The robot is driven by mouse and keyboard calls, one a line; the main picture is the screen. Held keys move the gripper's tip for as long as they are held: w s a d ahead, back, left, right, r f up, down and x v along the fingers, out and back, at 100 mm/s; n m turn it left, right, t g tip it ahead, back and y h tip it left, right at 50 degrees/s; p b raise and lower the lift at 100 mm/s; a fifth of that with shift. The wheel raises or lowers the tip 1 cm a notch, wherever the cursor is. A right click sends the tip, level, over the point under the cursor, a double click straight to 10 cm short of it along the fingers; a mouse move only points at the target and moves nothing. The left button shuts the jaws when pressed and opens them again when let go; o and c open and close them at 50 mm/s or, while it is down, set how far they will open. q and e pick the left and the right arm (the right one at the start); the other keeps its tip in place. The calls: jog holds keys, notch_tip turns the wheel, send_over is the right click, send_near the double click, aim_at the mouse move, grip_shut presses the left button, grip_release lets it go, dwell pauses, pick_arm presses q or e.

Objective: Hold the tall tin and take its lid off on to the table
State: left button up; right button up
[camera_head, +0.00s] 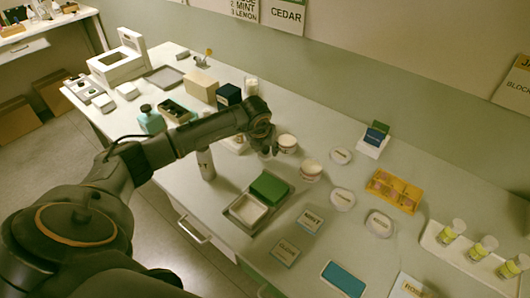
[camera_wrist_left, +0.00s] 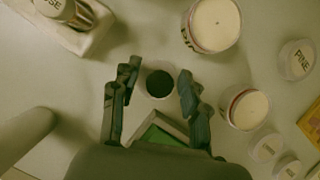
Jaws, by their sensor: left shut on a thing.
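My left gripper (camera_head: 264,146) is over the middle of the table, beside two round white-topped tins (camera_head: 287,143) (camera_head: 311,170). In the left wrist view the fingers (camera_wrist_left: 160,80) are on either side of a small round pale thing with a dark top (camera_wrist_left: 160,84), and are shut on it. I cannot tell if this is the tall tin or how tall it is. The two white-topped tins also show in the wrist view (camera_wrist_left: 214,24) (camera_wrist_left: 245,108). My right gripper is out of view.
A tray (camera_head: 233,211) with a green block (camera_head: 269,187) is in front of the gripper. Flat round pale discs (camera_head: 342,199) and label cards lie to the right. A yellow tray (camera_head: 396,190) is farther right. Boxes (camera_head: 201,86) crowd the back left.

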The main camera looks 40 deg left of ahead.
pick_arm(q)
notch_tip(320, 180, down, 2)
jog(key=shift+s+f+p, duration=0.1)
jog(key=shift+f+p, duration=0.05)
jog(key=shift+p, duration=0.4)
jog(key=shift+f, duration=0.2)
jog(key=shift+f, duration=0.1)
jog(key=o, duration=1.3)
jog(key=b+v, duration=0.3)
jog(key=v, duration=0.9)
